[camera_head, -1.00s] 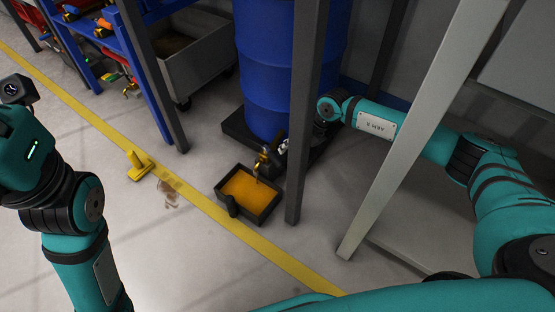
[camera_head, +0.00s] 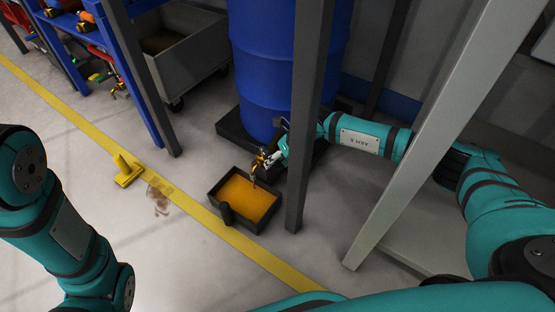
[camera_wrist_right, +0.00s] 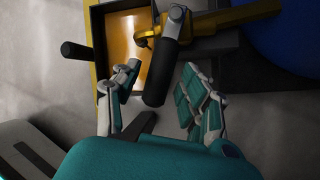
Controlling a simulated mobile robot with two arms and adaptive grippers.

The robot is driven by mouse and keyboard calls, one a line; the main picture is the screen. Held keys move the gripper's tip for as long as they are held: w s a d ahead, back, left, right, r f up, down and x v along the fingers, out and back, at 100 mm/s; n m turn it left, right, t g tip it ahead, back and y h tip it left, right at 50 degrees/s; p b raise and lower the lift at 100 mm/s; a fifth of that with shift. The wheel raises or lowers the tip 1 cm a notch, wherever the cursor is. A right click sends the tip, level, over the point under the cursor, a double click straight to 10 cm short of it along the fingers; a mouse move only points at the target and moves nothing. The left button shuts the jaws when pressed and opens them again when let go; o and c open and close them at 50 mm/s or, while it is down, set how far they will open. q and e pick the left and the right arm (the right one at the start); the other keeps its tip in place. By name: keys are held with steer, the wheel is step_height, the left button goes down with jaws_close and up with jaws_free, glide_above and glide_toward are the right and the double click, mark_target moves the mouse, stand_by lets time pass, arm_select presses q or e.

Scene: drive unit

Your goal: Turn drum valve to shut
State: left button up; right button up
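The blue drum (camera_head: 268,75) stands on a dark base behind a grey post. Its brass valve (camera_head: 261,163) sits low at the front, above the tray of orange liquid. In the right wrist view, the brass valve body (camera_wrist_right: 235,19) comes in from the right, and its black handle (camera_wrist_right: 160,72) points down between the fingers. My right gripper (camera_head: 272,158) is at the valve. In the right wrist view this gripper (camera_wrist_right: 158,85) is open, with a finger on either side of the handle and a gap on the right. My left gripper is out of view; only its arm shows.
The black tray (camera_head: 216,190) of orange liquid sits on the floor under the valve. A grey post (camera_head: 310,120) and a slanted pale post (camera_head: 425,130) stand close to my right arm. A yellow bracket (camera_head: 127,170) and a brown stain (camera_head: 158,200) lie near the yellow floor line.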

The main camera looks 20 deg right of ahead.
jaws_close()
